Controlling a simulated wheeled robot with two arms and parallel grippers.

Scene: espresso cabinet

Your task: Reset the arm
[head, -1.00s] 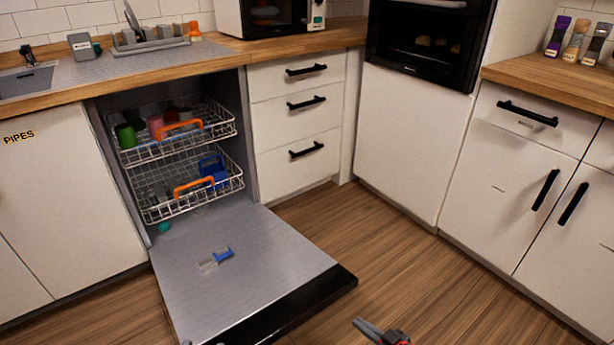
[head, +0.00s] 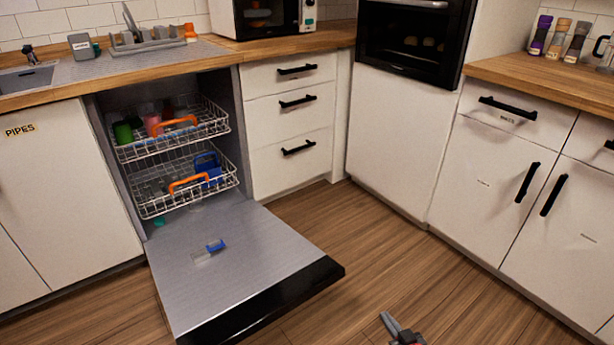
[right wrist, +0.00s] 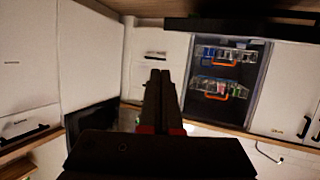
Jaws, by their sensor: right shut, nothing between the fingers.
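My right gripper (head: 391,322) shows at the bottom edge of the head view, over the wooden floor and to the right of the open dishwasher door. In the right wrist view its two fingers (right wrist: 160,76) lie side by side, shut, with nothing between them. The right wrist picture shows the kitchen upside down, with the dishwasher to the right of the fingers. The gripper touches nothing that I can see. My left gripper is not in view.
The dishwasher door (head: 240,290) is folded down, with a small blue item (head: 215,246) on it. Both wire racks (head: 175,128) hold dishes. Drawers (head: 295,125), an oven (head: 412,38) and cabinets (head: 500,180) line the walls. Open floor (head: 350,240) lies between them.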

